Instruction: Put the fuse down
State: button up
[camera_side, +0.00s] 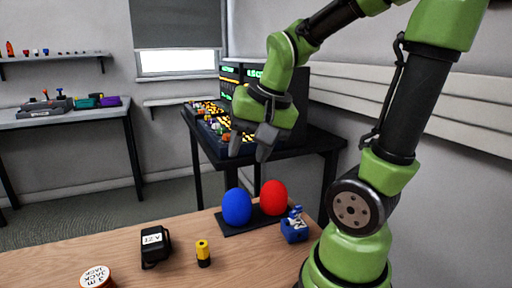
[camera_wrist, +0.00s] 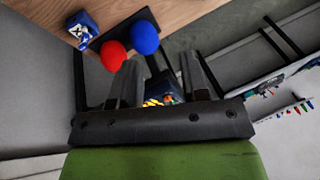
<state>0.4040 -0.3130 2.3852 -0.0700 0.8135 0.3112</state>
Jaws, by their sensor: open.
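My gripper (camera_side: 250,148) is open and empty, raised above and behind the wooden table, in front of the dark console. In the wrist view its two fingers (camera_wrist: 160,60) are spread with nothing held between them. A small upright cylinder, yellow on top and black below (camera_side: 203,253), stands on the table; it may be the fuse, but I cannot be sure. It is well below my gripper, to its left in the side view, and apart from it. I do not see it in the wrist view.
The wooden table (camera_side: 60,262) also bears a black labelled box (camera_side: 156,244), a round orange-and-white item (camera_side: 96,277), blue (camera_side: 237,207) and red (camera_side: 273,197) rounded shapes on a black base, and a blue holder (camera_side: 294,230). A lit console (camera_side: 212,128) stands behind.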

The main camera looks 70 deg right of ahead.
jog(key=s+a+r+n+t+y, duration=0.2)
jog(key=s+a+r+n, duration=0.1)
jog(key=a+n, duration=0.4)
jog(key=shift+s+a+r+n+t+y, duration=0.35)
jog(key=shift+s+a, duration=0.2)
jog(key=shift+a, duration=0.45)
